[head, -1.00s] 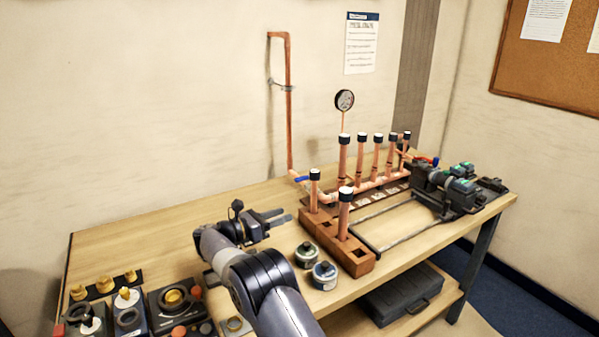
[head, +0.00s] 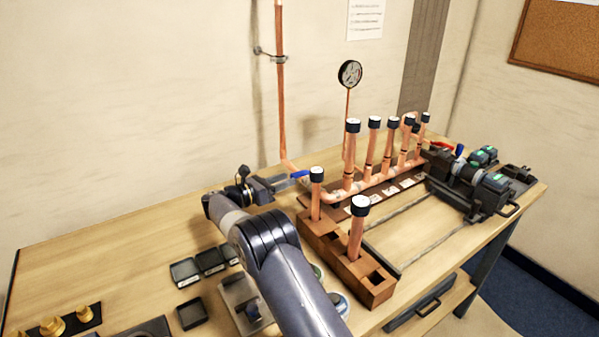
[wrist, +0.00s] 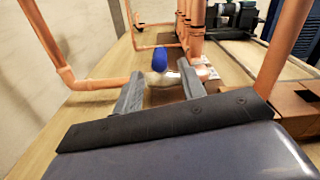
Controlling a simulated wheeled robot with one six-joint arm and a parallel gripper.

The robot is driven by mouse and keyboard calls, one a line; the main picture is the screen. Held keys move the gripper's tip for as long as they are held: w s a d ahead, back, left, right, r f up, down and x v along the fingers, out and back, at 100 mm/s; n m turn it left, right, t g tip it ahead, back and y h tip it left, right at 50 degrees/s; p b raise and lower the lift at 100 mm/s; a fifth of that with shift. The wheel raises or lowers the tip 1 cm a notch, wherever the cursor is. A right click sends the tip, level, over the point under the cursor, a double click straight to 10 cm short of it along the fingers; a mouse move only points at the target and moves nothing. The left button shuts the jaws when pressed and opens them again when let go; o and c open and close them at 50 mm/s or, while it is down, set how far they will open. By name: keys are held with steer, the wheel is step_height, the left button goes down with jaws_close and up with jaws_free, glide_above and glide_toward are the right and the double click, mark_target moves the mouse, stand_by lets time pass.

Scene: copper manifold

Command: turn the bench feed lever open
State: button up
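The bench feed lever is a blue handle (head: 299,174) on the copper pipe near the foot of the wall riser. In the wrist view the blue lever (wrist: 160,60) appears nearly end-on above a pale metal valve body (wrist: 165,78). My gripper (head: 284,183) reaches in from the left, with its fingertips close to the lever. In the wrist view my gripper (wrist: 160,84) is open, and the lever shows between and just beyond the two fingers. I cannot tell whether either finger touches it. Part of the valve is hidden by my gripper in the head view.
A copper riser (head: 281,90) stands close behind my gripper. A wooden block (head: 345,250) with upright capped pipes is to the right, before the manifold (head: 385,180) and gauge (head: 349,74). Small black trays (head: 190,315) lie at left. The back left bench is clear.

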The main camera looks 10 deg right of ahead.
mark_target(300, 175)
steer(key=p+x, duration=0.1)
steer(key=x, duration=0.5)
steer(key=shift+c, duration=0.2)
jaws_close()
stand_by(0.4)
